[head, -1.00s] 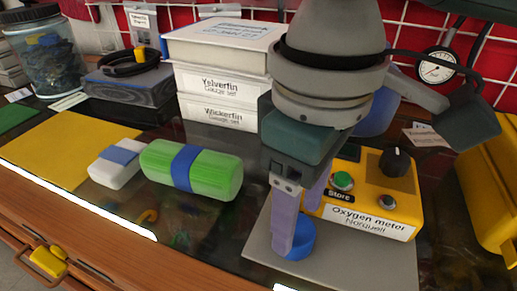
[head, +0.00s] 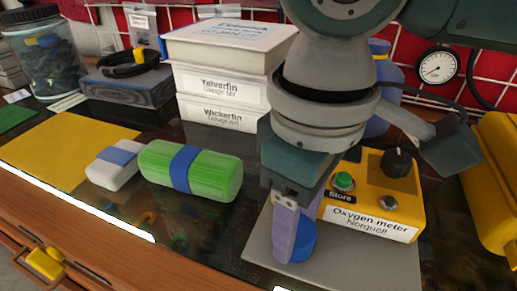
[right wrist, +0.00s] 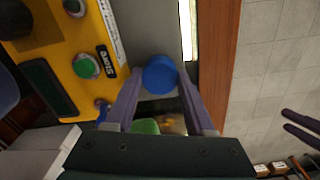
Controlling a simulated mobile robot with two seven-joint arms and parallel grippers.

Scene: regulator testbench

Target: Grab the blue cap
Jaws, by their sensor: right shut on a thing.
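The blue cap (head: 305,241) is at the fingertips of my right gripper (head: 294,246), low over the grey mat (head: 375,262). In the right wrist view the round blue cap (right wrist: 160,74) sits between the two purple fingertips (right wrist: 160,88), which are shut on it. The near finger hides part of the cap in the head view. I cannot tell whether the cap touches the mat. Two purple fingers of my left gripper (right wrist: 284,119) show at the right edge of the right wrist view, apart and empty. The left gripper is out of the head view.
A yellow oxygen meter (head: 365,200) stands right beside the gripper. A green case (head: 210,172) and a white case (head: 105,172) lie to the left. Stacked boxes (head: 222,92) stand behind. The bench's wooden front edge (head: 90,240) is near.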

